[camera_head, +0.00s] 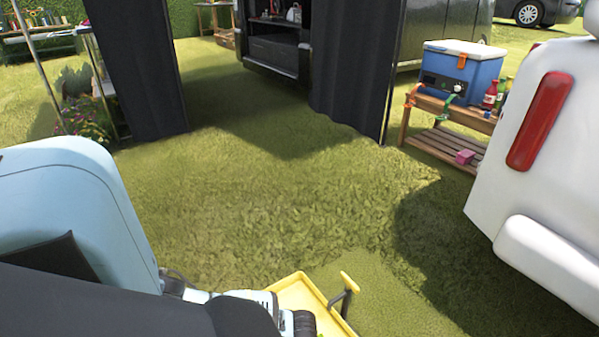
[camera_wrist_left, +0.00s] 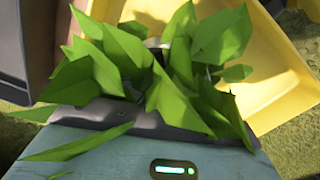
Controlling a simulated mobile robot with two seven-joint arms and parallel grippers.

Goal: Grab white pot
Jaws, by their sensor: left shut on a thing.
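A plant with broad green leaves (camera_wrist_left: 180,85) fills the middle of the left wrist view, right over my left gripper (camera_wrist_left: 155,45). The gripper is shut on the plant, but the leaves hide most of its fingers and the exact place of the grip. No white pot can be made out in either view. A yellow tray (camera_wrist_left: 285,85) lies just beyond the leaves; it also shows at the bottom of the head view (camera_head: 300,292), beside my left wrist. My right gripper is not in view.
Open grass (camera_head: 290,200) lies ahead. A wooden bench (camera_head: 440,150) with a blue cooler (camera_head: 455,80) and bottles stands at the right. A white body with a red lamp (camera_head: 540,120) fills the right edge. Dark curtains (camera_head: 135,65) hang at the back.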

